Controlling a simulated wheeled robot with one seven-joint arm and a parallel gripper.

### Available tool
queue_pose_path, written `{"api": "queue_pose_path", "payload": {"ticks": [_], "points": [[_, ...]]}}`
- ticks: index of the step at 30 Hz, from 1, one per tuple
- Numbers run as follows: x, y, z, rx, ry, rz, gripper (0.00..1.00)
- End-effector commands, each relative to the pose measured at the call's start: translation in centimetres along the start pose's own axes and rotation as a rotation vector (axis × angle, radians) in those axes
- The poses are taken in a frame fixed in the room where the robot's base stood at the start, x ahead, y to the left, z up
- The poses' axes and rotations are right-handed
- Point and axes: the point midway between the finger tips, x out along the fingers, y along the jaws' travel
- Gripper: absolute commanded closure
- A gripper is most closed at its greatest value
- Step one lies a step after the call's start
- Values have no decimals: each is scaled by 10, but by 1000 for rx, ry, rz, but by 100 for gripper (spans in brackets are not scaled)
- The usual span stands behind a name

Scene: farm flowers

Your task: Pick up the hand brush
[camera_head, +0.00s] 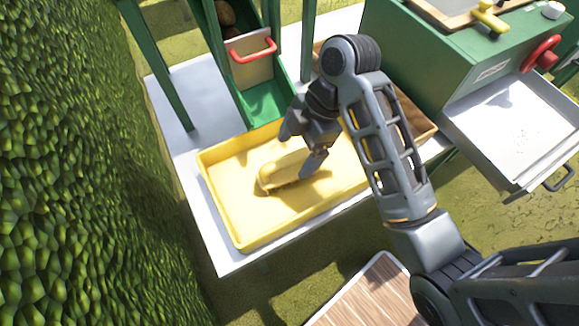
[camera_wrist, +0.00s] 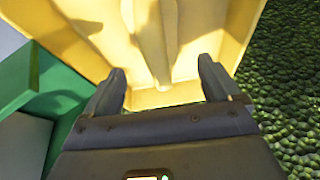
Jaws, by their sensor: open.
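The hand brush (camera_head: 280,173) is yellow and lies in a yellow tray (camera_head: 232,221) of nearly the same colour. My gripper (camera_head: 301,150) is over the tray, close above one end of the brush, which it partly hides in the head view. In the wrist view, my gripper (camera_wrist: 160,84) is open, with one finger on each side. The narrow end of the brush (camera_wrist: 157,62) points in between the fingers and appears free of both. I cannot tell the exact height gap.
The tray stands on a white table (camera_head: 187,150). A green chute with a red-handled flap (camera_head: 252,58) rises behind it. A green machine (camera_head: 440,62) with an open white drawer (camera_head: 515,125) is on the right. A hedge (camera_head: 75,180) borders the left.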

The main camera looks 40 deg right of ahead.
Motion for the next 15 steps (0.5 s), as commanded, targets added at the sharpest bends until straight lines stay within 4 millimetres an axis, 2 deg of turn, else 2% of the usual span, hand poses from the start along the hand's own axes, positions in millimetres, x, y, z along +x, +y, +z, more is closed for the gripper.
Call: {"api": "queue_pose_path", "payload": {"ticks": [8,15], "points": [[15,1,1,-1,0,1,10],[41,2,1,0,0,-2,10]]}}
